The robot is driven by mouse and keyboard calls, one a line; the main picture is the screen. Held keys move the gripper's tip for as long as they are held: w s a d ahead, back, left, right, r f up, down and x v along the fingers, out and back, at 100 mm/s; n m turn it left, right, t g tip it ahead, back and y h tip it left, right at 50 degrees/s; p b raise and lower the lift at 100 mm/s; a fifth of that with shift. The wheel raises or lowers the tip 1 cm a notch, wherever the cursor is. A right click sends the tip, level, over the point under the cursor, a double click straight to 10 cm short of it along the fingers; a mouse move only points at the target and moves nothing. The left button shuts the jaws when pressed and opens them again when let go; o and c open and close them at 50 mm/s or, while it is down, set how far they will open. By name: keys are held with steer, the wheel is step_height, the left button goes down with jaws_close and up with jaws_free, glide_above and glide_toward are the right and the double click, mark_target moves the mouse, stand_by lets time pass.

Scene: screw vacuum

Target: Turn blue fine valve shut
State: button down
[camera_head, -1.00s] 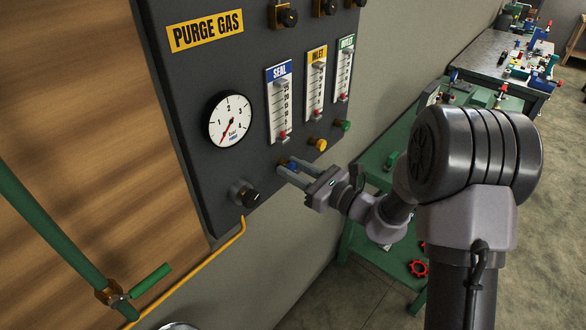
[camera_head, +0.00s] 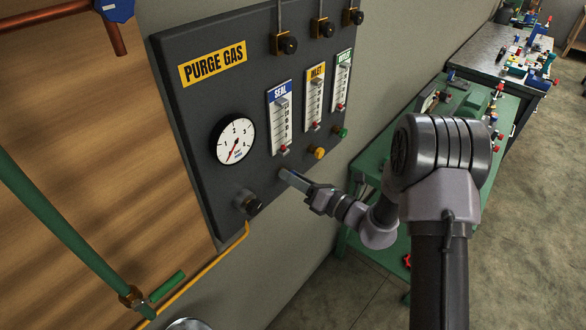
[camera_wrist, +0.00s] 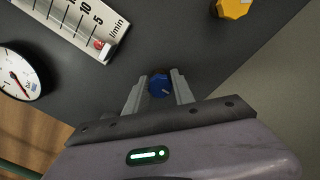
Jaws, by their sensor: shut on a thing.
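The blue fine valve knob (camera_wrist: 159,85) sits on the dark purge gas panel, below the SEAL flowmeter. In the wrist view it lies between the two fingers of my gripper (camera_wrist: 160,82), and a pale mark on its face points to the lower right. In the head view my gripper (camera_head: 287,177) reaches the panel from the right and its fingers hide most of the knob. The SEAL flowmeter (camera_head: 281,117) has a red float near the bottom of its scale.
A yellow knob (camera_head: 318,153) and a green knob (camera_head: 341,132) sit to the right of the blue one. A black knob (camera_head: 252,205) is at the lower left, below a round gauge (camera_head: 233,141). A green workbench (camera_head: 465,135) stands behind my arm.

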steer(key=m+p, duration=0.4)
steer(key=m, duration=0.1)
steer(key=shift+r+m+p, duration=0.1)
steer(key=shift+m+p, duration=0.2)
steer(key=m+p, duration=0.3)
steer(key=m, duration=0.1)
steer(key=m+p, duration=0.2)
steer(key=m, duration=0.3)
steer(key=shift+f, duration=0.2)
steer(key=shift+f+m+p, duration=0.1)
steer(key=shift+m+p, duration=0.75)
steer(key=shift+m, duration=1.35)
steer(key=c, duration=1.1)
jaws_free()
steer(key=shift+o, duration=0.2)
